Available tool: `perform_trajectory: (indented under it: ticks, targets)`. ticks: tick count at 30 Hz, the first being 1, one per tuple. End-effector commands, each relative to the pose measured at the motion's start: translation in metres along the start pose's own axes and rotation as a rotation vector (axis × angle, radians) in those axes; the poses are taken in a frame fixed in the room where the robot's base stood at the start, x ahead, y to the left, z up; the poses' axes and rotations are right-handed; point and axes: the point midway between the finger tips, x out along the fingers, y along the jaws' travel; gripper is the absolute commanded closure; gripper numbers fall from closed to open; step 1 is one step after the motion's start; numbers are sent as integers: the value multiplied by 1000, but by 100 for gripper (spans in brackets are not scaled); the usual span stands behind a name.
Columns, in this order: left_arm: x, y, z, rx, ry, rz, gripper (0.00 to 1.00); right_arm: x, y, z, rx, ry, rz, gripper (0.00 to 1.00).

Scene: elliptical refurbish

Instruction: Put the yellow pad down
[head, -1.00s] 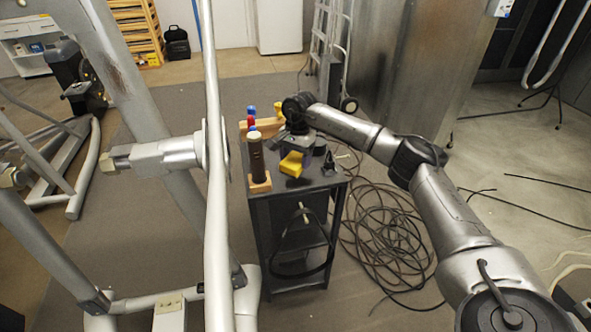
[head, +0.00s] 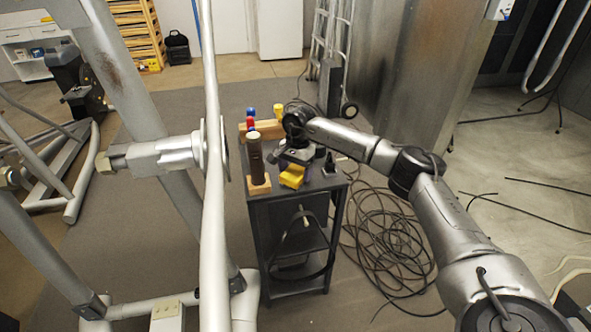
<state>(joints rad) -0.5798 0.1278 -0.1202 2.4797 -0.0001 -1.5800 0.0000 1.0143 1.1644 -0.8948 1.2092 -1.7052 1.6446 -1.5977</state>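The yellow pad (head: 291,177) is at the front part of the dark cart's top (head: 318,184), right of a dark upright cylinder. My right gripper (head: 293,166) reaches in from the right and points down, shut on the pad. Its fingertips are small and partly hidden by the pad. I cannot tell whether the pad's underside touches the cart top or hangs just above it. My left gripper is not in view.
Red, blue and yellow pegs on a wooden piece (head: 264,131) stand behind. A small dark pointed object (head: 330,164) is to the right. Cables (head: 385,240) lie on the floor.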

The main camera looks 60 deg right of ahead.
Motion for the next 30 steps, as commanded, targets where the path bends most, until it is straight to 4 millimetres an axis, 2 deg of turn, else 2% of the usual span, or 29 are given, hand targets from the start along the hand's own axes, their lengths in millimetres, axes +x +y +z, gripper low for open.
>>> perform_trajectory:
  ticks: [4,13,30]
  targets:
    - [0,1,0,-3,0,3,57,0,0,0,0,0,0,7]
    - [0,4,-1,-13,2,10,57,-5,0,1,0,0,-2,7]
    - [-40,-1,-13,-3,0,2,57,-101,0,1,-1,0,-1,7]
